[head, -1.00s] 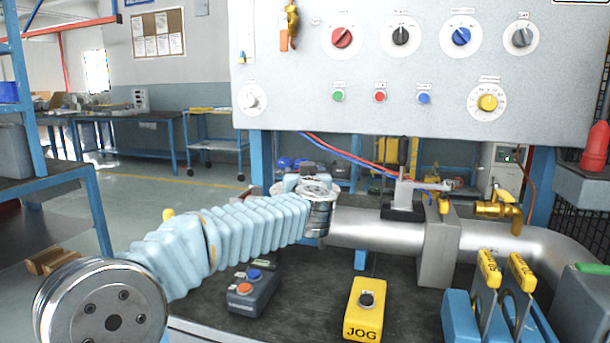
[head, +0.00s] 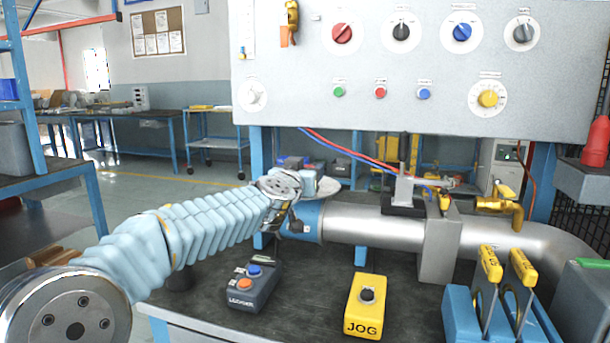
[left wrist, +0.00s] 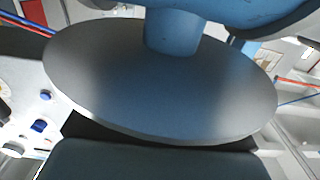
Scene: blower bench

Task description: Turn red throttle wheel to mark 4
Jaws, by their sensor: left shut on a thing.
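The red knob (head: 342,34) sits on a round white dial at the upper left of the grey panel (head: 300,70); its mark numbers are too small to read. My left gripper (head: 292,218) is well below it, at the left end of the silver pipe, and does not touch the knob. It is shut on what looks like a grey disc (head: 326,186). In the left wrist view the grey disc (left wrist: 160,80), on a blue stem (left wrist: 172,30), fills the middle. The fingertips' contact is hidden. My right gripper is not in view.
Black, blue and grey knobs continue the panel's top row; a yellow knob (head: 488,98) is lower right. The silver pipe (head: 370,230) crosses the bench. A grey box (head: 254,285) with two buttons, a yellow JOG box (head: 362,305) and yellow-handled levers (head: 491,263) stand in front.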

